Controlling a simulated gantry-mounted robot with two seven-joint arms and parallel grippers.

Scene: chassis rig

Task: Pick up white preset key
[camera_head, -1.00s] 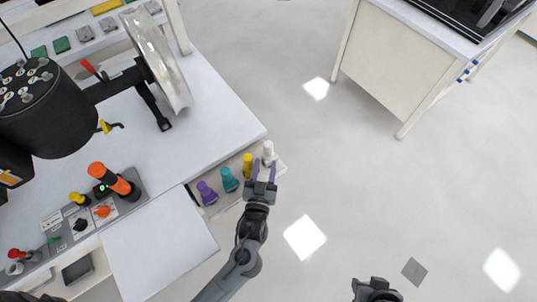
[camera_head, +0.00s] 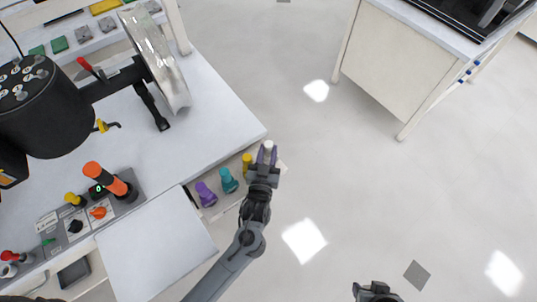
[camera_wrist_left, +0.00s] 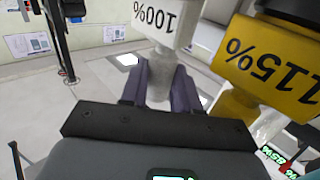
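The white preset key (camera_head: 268,145) stands at the right end of a row of keys beside the table. In the left wrist view, the white key (camera_wrist_left: 162,75) has a "100%" label and a pale stem. My left gripper (camera_head: 267,155) has its purple fingers on both sides of this stem, close against it, and looks shut on it. The fingers also show in the left wrist view (camera_wrist_left: 160,90). The key's lower end is hidden. My right gripper (camera_head: 376,288) is only partly in view at the bottom edge; its fingers cannot be made out.
A yellow key (camera_head: 247,163), marked "115%" in the wrist view, stands close beside the white one. A teal key (camera_head: 228,180) and a purple key (camera_head: 205,194) follow to the left. The white table (camera_head: 215,125) is behind them. Open floor (camera_head: 340,190) lies to the right.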

